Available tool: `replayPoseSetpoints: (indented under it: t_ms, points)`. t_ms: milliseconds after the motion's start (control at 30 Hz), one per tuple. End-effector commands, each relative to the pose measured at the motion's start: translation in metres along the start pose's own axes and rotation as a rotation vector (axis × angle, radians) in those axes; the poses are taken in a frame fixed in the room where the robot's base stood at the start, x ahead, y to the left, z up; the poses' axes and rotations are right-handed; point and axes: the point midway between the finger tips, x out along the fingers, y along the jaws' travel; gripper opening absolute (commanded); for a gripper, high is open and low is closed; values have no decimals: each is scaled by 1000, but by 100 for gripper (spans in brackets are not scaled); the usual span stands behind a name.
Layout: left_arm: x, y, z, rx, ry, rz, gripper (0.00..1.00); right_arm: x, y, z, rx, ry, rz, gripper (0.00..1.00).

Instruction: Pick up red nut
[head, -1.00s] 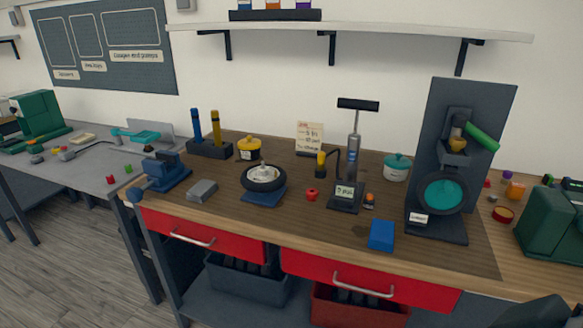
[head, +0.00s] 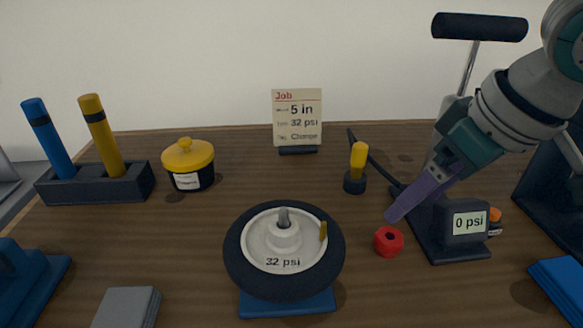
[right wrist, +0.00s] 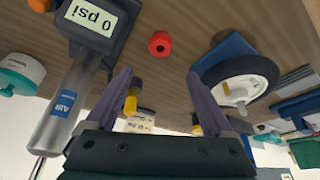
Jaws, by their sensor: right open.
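The red nut (head: 389,241) lies on the wooden bench top, between the wheel and the pump's gauge. It also shows in the right wrist view (right wrist: 160,44), ahead of the fingers and near the middle. My right gripper (head: 398,212) comes in from the right in the head view, with its purple fingers just above and behind the nut. In the right wrist view the two fingers (right wrist: 160,82) are spread apart with nothing between their tips. The nut appears apart from the fingers. My left gripper is not in view.
The wheel (head: 260,238) rests on a blue stand left of the nut. The pump's gauge (head: 467,222), reading 0 psi, stands close on the right. A yellow-topped tool (head: 357,168) stands behind. A blue block (head: 562,283) lies at front right. Bench in front of the nut is clear.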

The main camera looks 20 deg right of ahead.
Motion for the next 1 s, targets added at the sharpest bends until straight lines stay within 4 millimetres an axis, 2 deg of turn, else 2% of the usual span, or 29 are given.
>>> replayPoseSetpoints:
  t_ms: [100,367,600,700,933,1000]
  points:
    - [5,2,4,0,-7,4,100,21,-1,1,2,-2,-2,87]
    - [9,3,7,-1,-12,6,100,47,-1,2,-1,-1,-2,87]
    - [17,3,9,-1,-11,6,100,84,-1,6,-1,0,-1,87]
    - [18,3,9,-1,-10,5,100,91,-1,6,-2,1,-1,87]
    - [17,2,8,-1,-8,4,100,91,0,5,-3,1,-1,87]
    - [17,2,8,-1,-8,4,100,91,0,5,-3,1,-1,79]
